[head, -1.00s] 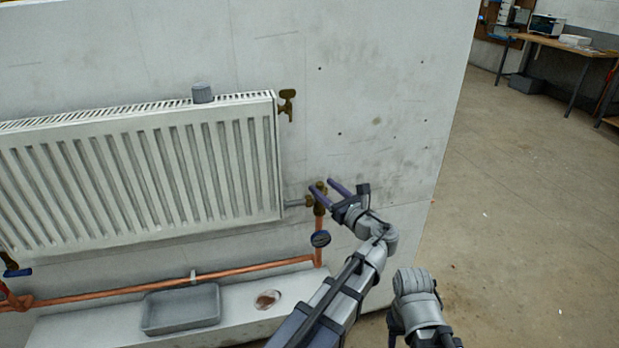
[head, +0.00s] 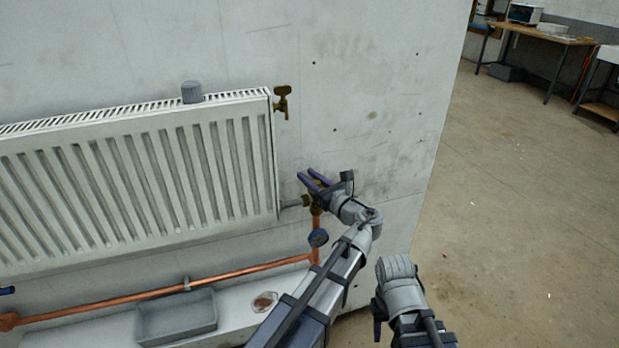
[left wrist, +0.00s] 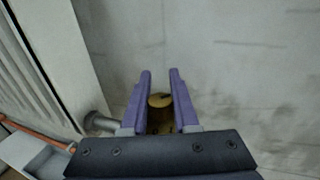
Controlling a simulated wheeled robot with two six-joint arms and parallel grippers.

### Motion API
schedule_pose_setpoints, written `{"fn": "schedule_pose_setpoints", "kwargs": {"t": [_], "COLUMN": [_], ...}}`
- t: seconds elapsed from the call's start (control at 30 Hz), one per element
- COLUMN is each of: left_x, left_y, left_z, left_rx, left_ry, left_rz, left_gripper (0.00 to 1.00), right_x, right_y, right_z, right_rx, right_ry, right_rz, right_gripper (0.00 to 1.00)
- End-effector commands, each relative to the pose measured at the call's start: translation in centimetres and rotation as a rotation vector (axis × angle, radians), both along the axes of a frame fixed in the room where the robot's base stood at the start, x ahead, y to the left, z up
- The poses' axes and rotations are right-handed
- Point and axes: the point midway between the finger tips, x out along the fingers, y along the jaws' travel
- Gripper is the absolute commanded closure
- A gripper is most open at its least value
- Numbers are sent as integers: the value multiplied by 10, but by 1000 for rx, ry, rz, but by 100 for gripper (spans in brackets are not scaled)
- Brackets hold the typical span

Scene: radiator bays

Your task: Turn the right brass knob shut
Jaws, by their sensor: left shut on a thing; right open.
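The right brass knob (left wrist: 160,100) shows in the left wrist view as a round brass cap between two purple fingers. My left gripper (head: 310,175) is at the valve on the radiator's lower right corner, and it also shows in the left wrist view (left wrist: 160,75). It is shut on the knob, with the fingers on either side of it. In the head view the knob is mostly hidden by the gripper, with the brass valve body (head: 315,207) just below. My right gripper (head: 378,318) is open, low in the head view, apart from the pipework and partly hidden.
The white radiator (head: 140,185) hangs on the grey wall panel. A brass fitting (head: 282,102) sticks out at its upper right. A grey tray (head: 177,318) lies on the ledge.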

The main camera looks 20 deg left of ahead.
Motion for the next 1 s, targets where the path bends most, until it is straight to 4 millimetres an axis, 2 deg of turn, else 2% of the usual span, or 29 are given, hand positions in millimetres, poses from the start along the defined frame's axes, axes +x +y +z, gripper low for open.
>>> {"fn": "schedule_pose_setpoints", "kwargs": {"t": [0.03,0.17,0.67,1.0], "left_x": [0,0,-1,1], "left_y": [0,0,0,-3], "left_z": [0,0,0,0], "left_rx": [0,0,0,-1], "left_ry": [0,0,0,1], "left_rz": [0,0,-33,-264], "left_gripper": [87,100,100,100], "right_x": [0,0,0,0], "right_y": [0,0,0,0], "right_z": [0,0,0,0], "right_rx": [0,0,0,0], "right_ry": [0,0,0,0], "right_rz": [0,0,0,0], "right_gripper": [50,50,50,50]}}
